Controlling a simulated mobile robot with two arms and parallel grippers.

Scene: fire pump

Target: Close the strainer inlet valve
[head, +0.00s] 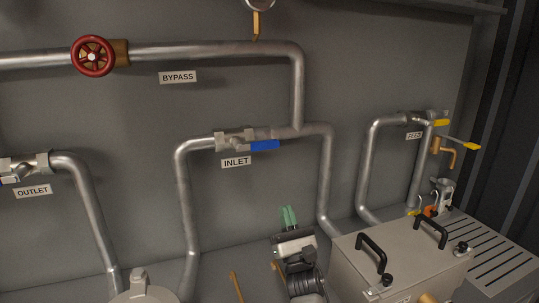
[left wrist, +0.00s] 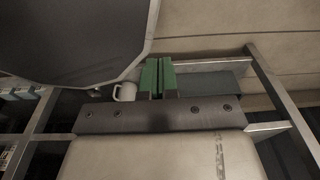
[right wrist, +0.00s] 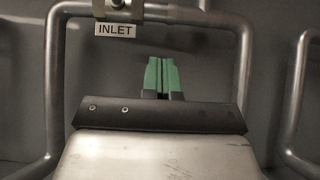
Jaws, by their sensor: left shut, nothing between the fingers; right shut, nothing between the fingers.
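The inlet valve (head: 235,139) sits in the horizontal pipe above the INLET label (head: 236,161). Its blue lever (head: 265,145) lies along the pipe, pointing right. In the right wrist view the valve body (right wrist: 120,9) is cut off by the top edge, above the label. My right gripper (head: 288,216) is below and to the right of the lever, apart from it, with its green fingertips together and empty. It also shows in the right wrist view (right wrist: 160,75). My left gripper (left wrist: 157,76) shows only in the left wrist view, shut and empty, away from the valve.
A red handwheel (head: 93,56) is on the bypass pipe above left. The outlet valve (head: 26,165) is at the left. A grey box with black handles (head: 400,255) stands at the lower right. The wall around the inlet lever is clear.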

